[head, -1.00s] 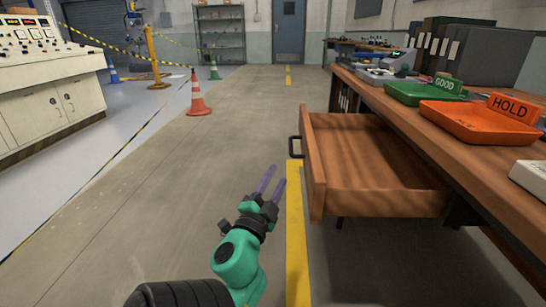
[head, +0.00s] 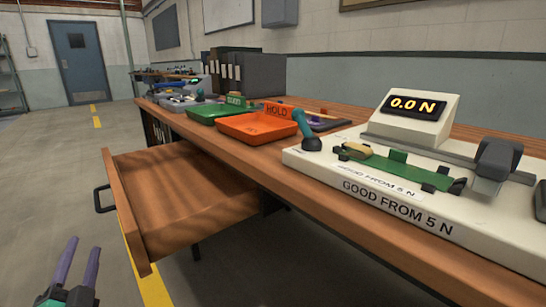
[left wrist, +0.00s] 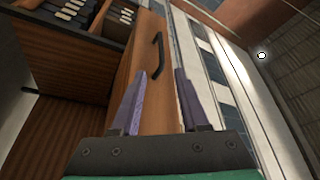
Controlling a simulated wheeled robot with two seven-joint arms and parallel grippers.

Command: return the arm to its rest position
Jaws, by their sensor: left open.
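My left gripper (head: 83,245) is at the lower left of the head view, its two purple fingers apart with nothing between them. It is in front of the open drawer (head: 180,195), low and to the left of it, and apart from it. In the left wrist view the open fingers (left wrist: 160,78) show against the wooden drawer front, with its dark handle (left wrist: 154,55) beyond them. Most of my left arm is out of the head view. My right gripper is not in view.
The drawer sticks out from the wooden bench. On the bench are a green GOOD tray (head: 212,112), an orange HOLD tray (head: 256,128) and a white test stand (head: 420,205) reading 0.0 N. The floor (head: 45,165) left of the drawer is clear.

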